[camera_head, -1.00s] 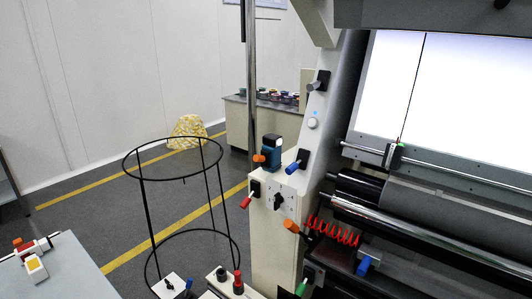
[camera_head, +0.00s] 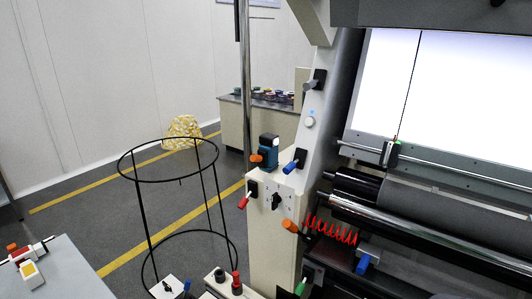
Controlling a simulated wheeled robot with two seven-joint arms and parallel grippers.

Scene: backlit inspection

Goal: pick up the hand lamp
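A small teal and black device (camera_head: 268,151), which looks like the hand lamp, stands upright on top of the cream control box (camera_head: 275,215) of the machine. Its upper part is dark with a pale face, and its lower part is teal. An orange knob (camera_head: 257,159) shows just left of its base. I cannot tell whether that knob belongs to it. Neither of my grippers is in view.
A black wire ring stand (camera_head: 168,160) is left of the control box. A blue-handled lever (camera_head: 291,167) sits close right of the lamp, and a vertical metal pole (camera_head: 246,90) rises behind. A grey table (camera_head: 70,270) with small parts is at lower left.

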